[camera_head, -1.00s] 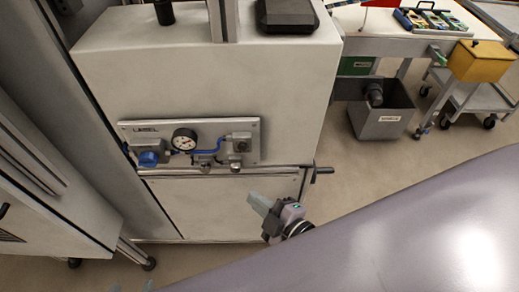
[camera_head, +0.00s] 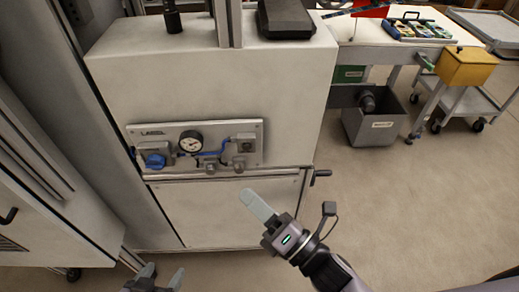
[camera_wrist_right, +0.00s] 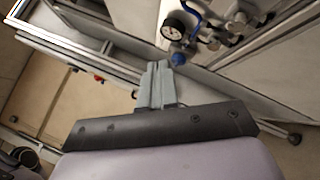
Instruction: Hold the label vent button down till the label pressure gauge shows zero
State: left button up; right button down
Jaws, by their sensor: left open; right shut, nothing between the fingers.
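The label panel (camera_head: 225,133) is a grey plate on the front of a pale cabinet, marked LABEL. It carries a round white gauge (camera_head: 190,142), a blue knob (camera_head: 155,160) and a blue hose. A grey block with a round fitting (camera_head: 240,163), possibly the vent button, is at its right. The gauge (camera_wrist_right: 173,29) also shows in the right wrist view; I cannot read its needle. My right gripper (camera_head: 250,198) is shut and empty, below and in front of the panel, touching nothing. My left gripper (camera_head: 160,276) is open at the bottom edge, partly cut off.
A handle (camera_head: 322,173) sticks out at the cabinet's right edge. A grey bin (camera_head: 377,129) stands on the floor below a bench. A yellow box (camera_head: 467,67) and a trolley are at the right. The floor in front is clear.

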aim_at(246, 147)
jog(key=shift+s+r+n, duration=0.1)
jog(key=shift+n, duration=0.2)
jog(key=w+b, duration=0.2)
jog(key=w, duration=0.6)
jog(key=shift+w, duration=0.4)
dwell(1.9)
jog(key=shift+w, duration=0.45)
jog(key=shift+w+b, duration=0.35)
dwell(1.8)
